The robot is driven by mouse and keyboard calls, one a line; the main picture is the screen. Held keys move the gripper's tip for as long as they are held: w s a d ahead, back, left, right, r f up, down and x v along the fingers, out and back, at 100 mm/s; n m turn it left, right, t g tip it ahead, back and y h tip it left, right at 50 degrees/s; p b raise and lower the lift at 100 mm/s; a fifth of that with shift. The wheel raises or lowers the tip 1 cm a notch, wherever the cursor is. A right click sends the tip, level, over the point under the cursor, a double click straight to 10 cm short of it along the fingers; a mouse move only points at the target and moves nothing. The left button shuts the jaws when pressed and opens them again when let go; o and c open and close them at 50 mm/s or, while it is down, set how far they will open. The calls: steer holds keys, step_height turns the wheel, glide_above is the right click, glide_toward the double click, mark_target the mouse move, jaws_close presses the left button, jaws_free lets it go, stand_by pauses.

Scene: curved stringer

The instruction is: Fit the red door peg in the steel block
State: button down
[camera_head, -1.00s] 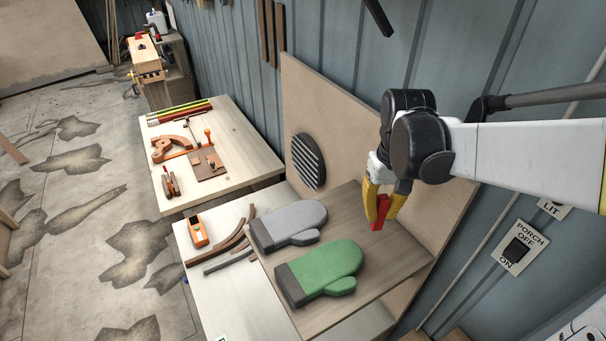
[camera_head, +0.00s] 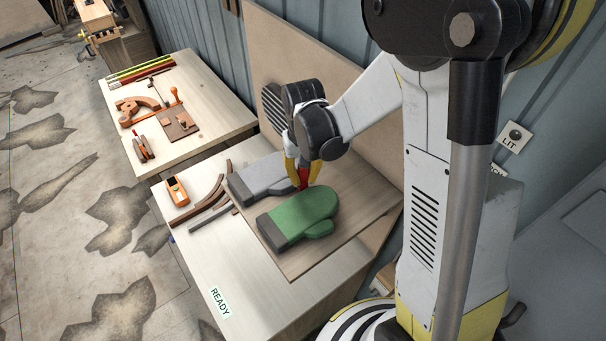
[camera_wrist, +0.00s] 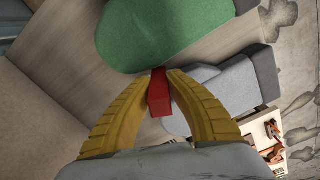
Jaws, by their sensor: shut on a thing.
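My yellow-fingered gripper (camera_head: 304,168) is shut on the red peg (camera_head: 303,177). The peg (camera_wrist: 159,92) also shows between the fingertips in the wrist view. It is held over the raised wooden board, by the far end of the grey mitten and close to the green mitten. I cannot tell how high it is above the board. I cannot make out a steel block in any view.
A green mitten (camera_head: 300,219) and a grey mitten (camera_head: 262,178) lie on the wooden board (camera_head: 357,213). An orange plane (camera_head: 177,191) and curved wooden strips (camera_head: 210,194) lie left of it. An upright panel (camera_head: 345,85) stands behind. The bench front near the READY label (camera_head: 220,303) is clear.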

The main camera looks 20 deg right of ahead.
steer(key=shift+s, duration=0.2)
steer(key=shift+f, duration=0.15)
steer(key=c, duration=1.4)
jaws_free()
steer(key=shift+w, duration=0.1)
steer(key=shift+c, duration=0.2)
